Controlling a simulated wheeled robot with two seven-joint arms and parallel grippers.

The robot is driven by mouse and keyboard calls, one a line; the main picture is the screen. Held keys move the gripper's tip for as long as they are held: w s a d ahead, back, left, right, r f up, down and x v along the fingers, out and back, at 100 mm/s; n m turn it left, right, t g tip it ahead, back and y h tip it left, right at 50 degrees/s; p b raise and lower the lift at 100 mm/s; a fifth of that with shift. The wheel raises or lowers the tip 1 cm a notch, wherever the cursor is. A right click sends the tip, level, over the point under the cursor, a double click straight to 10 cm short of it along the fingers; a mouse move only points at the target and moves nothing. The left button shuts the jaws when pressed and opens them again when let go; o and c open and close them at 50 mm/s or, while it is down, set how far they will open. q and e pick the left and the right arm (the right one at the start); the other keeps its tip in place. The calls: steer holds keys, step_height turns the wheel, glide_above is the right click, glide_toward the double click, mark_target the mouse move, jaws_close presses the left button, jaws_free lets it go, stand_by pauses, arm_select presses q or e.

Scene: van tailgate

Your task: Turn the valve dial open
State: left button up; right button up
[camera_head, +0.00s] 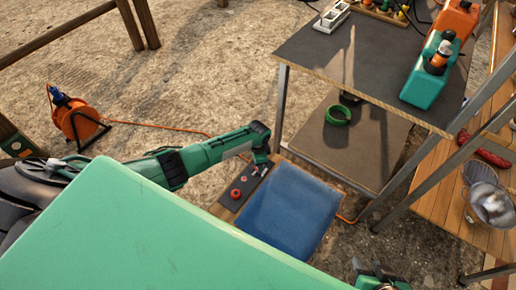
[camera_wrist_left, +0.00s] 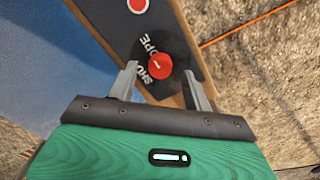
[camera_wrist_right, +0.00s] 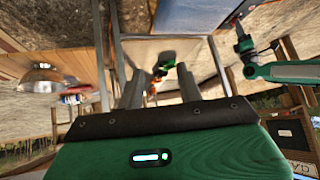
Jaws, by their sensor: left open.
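A round red dial (camera_wrist_left: 159,66) sits on a dark disc with white lettering, partly readable as OPE. The disc is on a dark panel (camera_head: 246,188) on a wooden board beside the blue box. My left gripper (camera_wrist_left: 160,75) is open, with one finger on each side of the dial; whether they touch it I cannot tell. In the head view my left gripper (camera_head: 262,158) is over the far end of the panel and hides part of it. My right gripper (camera_head: 381,278) is at the bottom edge; its wrist view (camera_wrist_right: 152,85) shows its fingers apart and empty.
A second red knob (camera_head: 236,194) is nearer on the panel. A blue box (camera_head: 292,210) stands right beside it. A metal-legged table (camera_head: 340,60) holds a teal canister (camera_head: 425,85). A green ring (camera_head: 338,115) lies on its lower shelf. An orange cable reel (camera_head: 78,122) stands left.

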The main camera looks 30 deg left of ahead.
arm_select(q)
step_height(320, 180, up, 6)
steer(key=shift+r+p, duration=0.25)
steer(key=shift+p, duration=0.8)
step_height(320, 180, up, 6)
steer(key=shift+f+p, duration=0.25)
steer(key=shift+p, duration=0.4)
arm_select(e)
steer(key=s+d+g+h, duration=0.2)
steer(key=s+d+g, duration=0.1)
steer(key=d+g, duration=0.1)
steer(key=shift+s+d+m, duration=0.3)
steer(key=shift+s+d, duration=0.05)
steer(key=shift+d, duration=0.45)
steer(key=shift+r, duration=0.1)
